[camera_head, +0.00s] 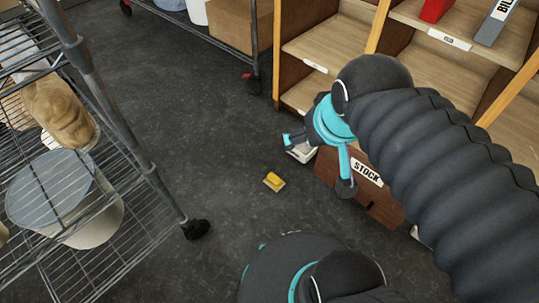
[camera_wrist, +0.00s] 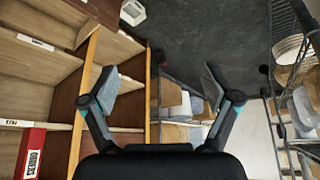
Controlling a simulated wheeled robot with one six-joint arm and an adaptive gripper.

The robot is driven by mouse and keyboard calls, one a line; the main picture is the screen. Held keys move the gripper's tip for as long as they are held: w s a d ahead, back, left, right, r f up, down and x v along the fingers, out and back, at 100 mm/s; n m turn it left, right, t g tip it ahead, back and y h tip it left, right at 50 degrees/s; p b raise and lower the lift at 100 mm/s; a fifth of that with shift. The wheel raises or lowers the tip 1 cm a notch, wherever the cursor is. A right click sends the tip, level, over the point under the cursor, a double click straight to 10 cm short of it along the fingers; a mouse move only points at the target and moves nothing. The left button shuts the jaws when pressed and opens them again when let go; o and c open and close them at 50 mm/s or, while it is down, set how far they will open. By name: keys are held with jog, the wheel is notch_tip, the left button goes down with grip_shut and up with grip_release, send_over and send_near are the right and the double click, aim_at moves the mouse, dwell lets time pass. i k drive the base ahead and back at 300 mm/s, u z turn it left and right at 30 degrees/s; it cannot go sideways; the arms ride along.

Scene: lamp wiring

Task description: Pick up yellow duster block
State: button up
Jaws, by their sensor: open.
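The yellow duster block (camera_head: 274,181) lies on the dark floor in the head view, near the middle, with a paler base under its yellow top. It stands apart from everything around it. My gripper (camera_wrist: 168,80) shows in the wrist view with its two fingers spread wide and nothing between them. In the head view my arm reaches in from the right, and its end is above and to the right of the block, near the shelving. I cannot make out the block in the wrist view.
A brown box labelled STOCK (camera_head: 367,174) stands right of the block, with a whitish object (camera_head: 301,152) beside it. A wire rack (camera_head: 165,185) is on the left; wooden shelving (camera_head: 325,45) is at upper right. The floor around the block is clear.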

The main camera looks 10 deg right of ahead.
aim_at(274, 182)
jog(key=k, duration=1.3)
jog(key=u, duration=0.8)
jog(key=i, duration=1.55)
jog(key=z, duration=0.85)
